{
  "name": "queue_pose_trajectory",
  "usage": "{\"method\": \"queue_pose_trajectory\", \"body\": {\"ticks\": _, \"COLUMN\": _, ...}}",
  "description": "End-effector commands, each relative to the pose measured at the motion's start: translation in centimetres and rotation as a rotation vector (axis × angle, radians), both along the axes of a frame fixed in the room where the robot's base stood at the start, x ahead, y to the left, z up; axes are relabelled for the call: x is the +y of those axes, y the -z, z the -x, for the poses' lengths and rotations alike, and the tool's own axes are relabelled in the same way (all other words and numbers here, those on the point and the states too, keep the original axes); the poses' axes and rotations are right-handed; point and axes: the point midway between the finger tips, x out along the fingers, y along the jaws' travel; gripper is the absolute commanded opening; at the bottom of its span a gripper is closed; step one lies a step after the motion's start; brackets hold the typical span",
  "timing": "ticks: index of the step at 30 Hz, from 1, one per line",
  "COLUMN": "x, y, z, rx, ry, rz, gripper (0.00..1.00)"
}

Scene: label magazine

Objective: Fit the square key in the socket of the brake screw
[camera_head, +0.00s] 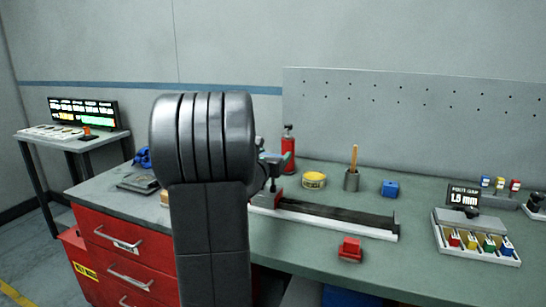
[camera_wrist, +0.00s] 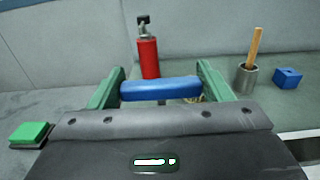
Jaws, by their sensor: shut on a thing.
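In the wrist view the green fingers of my gripper (camera_wrist: 160,82) are shut on the ends of a blue bar-shaped handle, which looks like the square key (camera_wrist: 160,90). A short dark shank shows just under the bar; its tip is hidden behind my gripper body. In the head view my arm covers the middle, and only a bit of my gripper (camera_head: 270,166) shows, above the left end of a dark rail (camera_head: 340,216). I cannot make out the brake screw or its socket in either view, nor whether the key touches anything.
A red bottle (camera_head: 288,150), yellow tape roll (camera_head: 314,180), brush cup (camera_head: 352,181) and blue block (camera_head: 389,188) stand behind the rail. A red clip (camera_head: 350,250) lies in front. A tray of coloured pieces (camera_head: 476,256) is at right. The bench (camera_head: 300,265) is clear around the clip.

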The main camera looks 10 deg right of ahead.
Motion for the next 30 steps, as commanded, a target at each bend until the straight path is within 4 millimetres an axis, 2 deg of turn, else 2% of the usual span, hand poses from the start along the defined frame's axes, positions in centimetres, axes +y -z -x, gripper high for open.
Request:
{"method": "queue_pose_trajectory", "body": {"ticks": 26, "x": 0.0, "y": 1.9, "z": 0.0, "rx": -0.001, "ry": 0.0, "rz": 0.0, "gripper": 0.49}}
{"method": "queue_pose_trajectory", "body": {"ticks": 27, "x": 0.0, "y": 1.8, "z": 0.0, "rx": -0.001, "ry": 0.0, "rz": 0.0, "gripper": 0.78}}
{"method": "queue_pose_trajectory", "body": {"ticks": 30, "x": 0.0, "y": 1.8, "z": 0.0, "rx": -0.001, "ry": 0.0, "rz": 0.0, "gripper": 0.98}}
